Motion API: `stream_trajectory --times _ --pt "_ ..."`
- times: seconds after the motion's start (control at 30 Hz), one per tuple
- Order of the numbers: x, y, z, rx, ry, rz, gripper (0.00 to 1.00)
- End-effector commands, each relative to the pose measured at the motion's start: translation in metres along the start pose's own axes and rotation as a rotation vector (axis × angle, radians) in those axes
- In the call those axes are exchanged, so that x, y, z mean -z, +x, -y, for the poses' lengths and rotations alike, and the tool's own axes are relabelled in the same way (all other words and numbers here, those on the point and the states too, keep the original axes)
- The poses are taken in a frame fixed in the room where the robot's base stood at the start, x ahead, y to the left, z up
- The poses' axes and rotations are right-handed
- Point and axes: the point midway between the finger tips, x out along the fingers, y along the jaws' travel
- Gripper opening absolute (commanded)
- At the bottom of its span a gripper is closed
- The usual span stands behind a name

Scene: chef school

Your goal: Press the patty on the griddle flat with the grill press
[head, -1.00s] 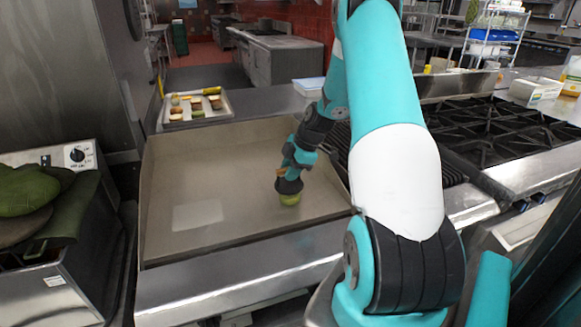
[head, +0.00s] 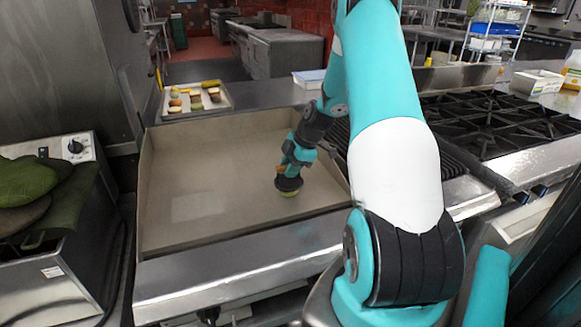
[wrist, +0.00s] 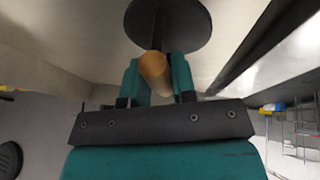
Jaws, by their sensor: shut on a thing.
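My gripper (head: 286,170) is low over the right part of the griddle (head: 215,185). In the wrist view my gripper (wrist: 158,82) is shut on the wooden handle (wrist: 153,66) of the grill press, whose dark round plate (wrist: 168,22) shows beyond the fingers. In the head view the press plate (head: 288,182) sits on top of a yellow-green patty (head: 289,192). Only the patty's lower edge shows below the plate, and it looks thin. Whether the plate lies fully level cannot be told.
A tray (head: 170,110) with several small food items stands behind the griddle. A burner range (head: 500,125) is to the right. The griddle's raised side walls (head: 146,170) bound it, and its left and middle surface is clear. A steel appliance (head: 60,270) stands at the left.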

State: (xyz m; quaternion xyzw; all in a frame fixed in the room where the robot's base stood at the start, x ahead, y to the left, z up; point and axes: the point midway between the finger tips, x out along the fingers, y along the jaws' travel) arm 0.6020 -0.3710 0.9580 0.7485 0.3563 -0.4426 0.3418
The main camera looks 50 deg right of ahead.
Motion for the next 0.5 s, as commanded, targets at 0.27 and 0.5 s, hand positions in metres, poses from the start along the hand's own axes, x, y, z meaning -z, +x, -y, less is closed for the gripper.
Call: stream_trajectory --times 0.27,0.5 --pt "-0.0007 0.0019 -0.0003 -0.002 -0.001 0.000 0.00" --pt "-0.0017 0.0043 0.0002 -0.002 -0.001 0.000 0.00"
